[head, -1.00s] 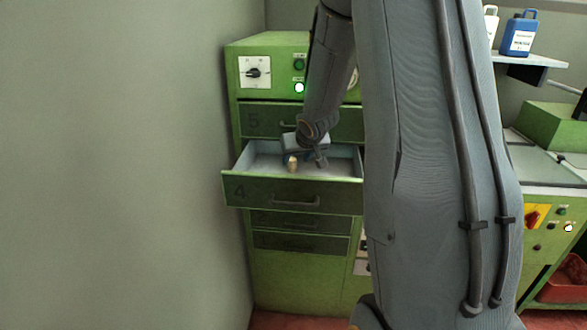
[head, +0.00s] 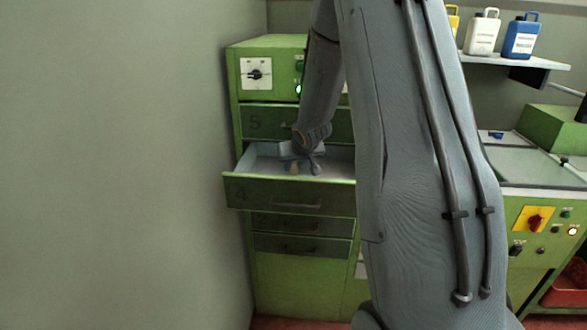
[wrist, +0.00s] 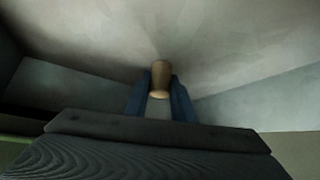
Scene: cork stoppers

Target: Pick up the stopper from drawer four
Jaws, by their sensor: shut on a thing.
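The cork stopper (wrist: 160,76) is small and brown. In the wrist view it stands between the two blue fingers of my gripper (wrist: 161,92), which are shut on it. In the head view the stopper (head: 292,168) shows only in part beneath my gripper (head: 303,167), inside the open drawer four (head: 260,190). The drawer is green outside and pale grey inside. I cannot tell whether the stopper still touches the drawer floor.
Drawer five (head: 256,123) above is shut, and so are the lower drawers (head: 290,224). A grey-green wall (head: 110,170) stands close on the left. A shelf (head: 510,60) with bottles and a green control panel (head: 545,230) are at the right. My arm hides the middle.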

